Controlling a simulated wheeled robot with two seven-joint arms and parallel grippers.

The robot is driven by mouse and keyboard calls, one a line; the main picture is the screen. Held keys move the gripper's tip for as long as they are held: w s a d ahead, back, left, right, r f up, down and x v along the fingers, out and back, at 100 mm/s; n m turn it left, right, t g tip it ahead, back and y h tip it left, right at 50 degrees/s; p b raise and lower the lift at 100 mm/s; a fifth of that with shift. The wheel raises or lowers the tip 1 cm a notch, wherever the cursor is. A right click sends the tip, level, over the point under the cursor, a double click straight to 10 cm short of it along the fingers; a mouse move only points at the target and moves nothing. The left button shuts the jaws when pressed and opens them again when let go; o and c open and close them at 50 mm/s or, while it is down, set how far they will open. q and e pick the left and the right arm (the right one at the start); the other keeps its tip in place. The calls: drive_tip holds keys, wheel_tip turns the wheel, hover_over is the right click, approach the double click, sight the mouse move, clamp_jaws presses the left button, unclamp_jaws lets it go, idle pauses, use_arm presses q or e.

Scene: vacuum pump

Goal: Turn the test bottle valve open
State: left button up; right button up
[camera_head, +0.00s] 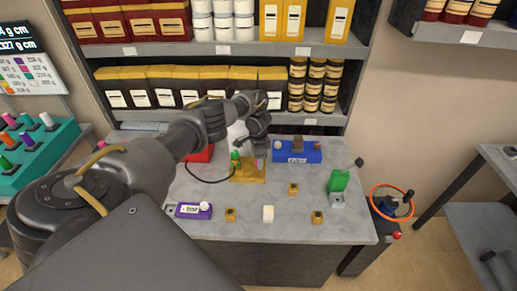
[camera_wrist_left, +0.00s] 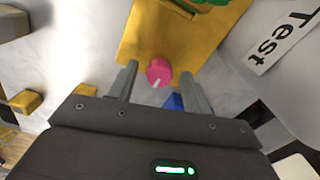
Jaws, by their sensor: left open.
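A pink knob (camera_wrist_left: 159,71) with a white mark sits on a yellow plate (camera_wrist_left: 203,45); I take it for the valve. A white bottle (camera_wrist_left: 262,62) labelled "Test" stands beside the plate. In the head view the bottle (camera_head: 237,131) is partly hidden behind my left arm, above the yellow plate (camera_head: 246,176). My left gripper (camera_wrist_left: 159,76) is open, with one finger on each side of the knob and a visible gap on both sides. In the head view my left gripper (camera_head: 260,153) is over the plate. My right gripper is not in view.
A green part (camera_head: 236,157) stands on the plate with a black cable. A blue bin (camera_head: 305,155) and a red box (camera_head: 203,154) are near. Stocked shelves rise behind.

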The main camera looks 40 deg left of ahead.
use_arm(q)
drive_tip(key=shift+r, duration=0.1)
drive_tip(key=shift+w+r, duration=0.1)
drive_tip(key=shift+r, duration=0.3)
wheel_tip(320, 180, up, 5)
drive_tip(key=shift+f, duration=0.2)
wheel_tip(320, 180, up, 5)
drive_tip(key=p, duration=0.2)
drive_tip(key=shift+r+p, duration=0.1)
drive_tip(key=shift+p, duration=0.2)
